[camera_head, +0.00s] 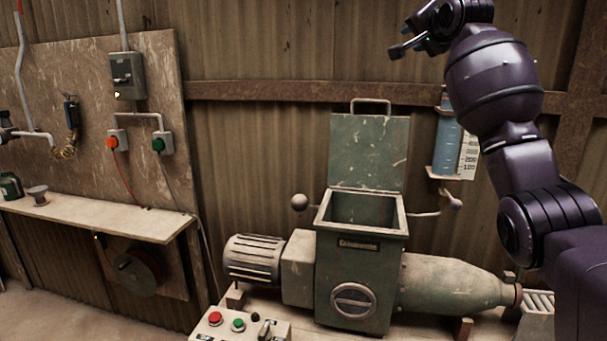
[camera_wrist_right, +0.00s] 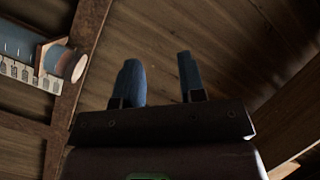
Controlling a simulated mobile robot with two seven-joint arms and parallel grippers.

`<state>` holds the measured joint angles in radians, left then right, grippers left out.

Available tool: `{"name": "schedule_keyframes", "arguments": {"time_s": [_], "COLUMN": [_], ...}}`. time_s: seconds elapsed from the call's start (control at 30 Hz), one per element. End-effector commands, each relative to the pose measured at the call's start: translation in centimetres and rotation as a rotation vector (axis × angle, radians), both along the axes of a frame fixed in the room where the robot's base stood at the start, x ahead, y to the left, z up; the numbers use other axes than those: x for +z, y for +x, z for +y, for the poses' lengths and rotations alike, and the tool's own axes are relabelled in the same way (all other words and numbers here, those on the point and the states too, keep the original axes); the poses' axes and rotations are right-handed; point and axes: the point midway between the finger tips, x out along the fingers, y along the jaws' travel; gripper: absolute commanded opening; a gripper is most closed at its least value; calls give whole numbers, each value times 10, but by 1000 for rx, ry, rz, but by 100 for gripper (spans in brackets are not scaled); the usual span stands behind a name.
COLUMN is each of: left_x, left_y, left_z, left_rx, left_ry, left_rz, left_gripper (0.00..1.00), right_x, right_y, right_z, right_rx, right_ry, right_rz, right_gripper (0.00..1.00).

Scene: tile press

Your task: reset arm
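My right gripper (camera_head: 400,39) is raised high at the top right of the head view, well above the green machine. Its two fingers stand apart with an empty gap between them in the right wrist view (camera_wrist_right: 160,80), pointing up toward the wooden roof. My right arm (camera_head: 500,95) bends up from the lower right corner. My left gripper is not in the head view.
The green press with its open-lidded hopper (camera_head: 368,233) stands at the centre. A water cylinder with a scale (camera_head: 447,145) hangs close beside my right arm, and shows in the wrist view (camera_wrist_right: 25,45). A control box (camera_head: 238,325) and wall shelf (camera_head: 100,217) are left.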

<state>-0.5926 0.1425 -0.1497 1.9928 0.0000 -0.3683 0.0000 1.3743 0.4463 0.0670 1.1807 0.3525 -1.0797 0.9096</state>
Motion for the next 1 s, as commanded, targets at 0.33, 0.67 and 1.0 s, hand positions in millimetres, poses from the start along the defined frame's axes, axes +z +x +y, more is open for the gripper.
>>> {"name": "schedule_keyframes", "arguments": {"time_s": [0.33, 0.67, 1.0], "left_x": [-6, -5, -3], "left_y": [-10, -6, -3], "left_z": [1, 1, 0], "left_rx": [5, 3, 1], "left_ry": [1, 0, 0], "left_rz": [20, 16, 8], "left_gripper": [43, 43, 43], "right_x": [-108, -248, -387], "right_y": [-10, -48, -117], "right_z": [15, 18, 14], "right_rx": [-5, -6, 15], "right_ry": [-522, -827, -994], "right_rz": [-272, -352, -336], "right_gripper": [37, 37, 37]}}
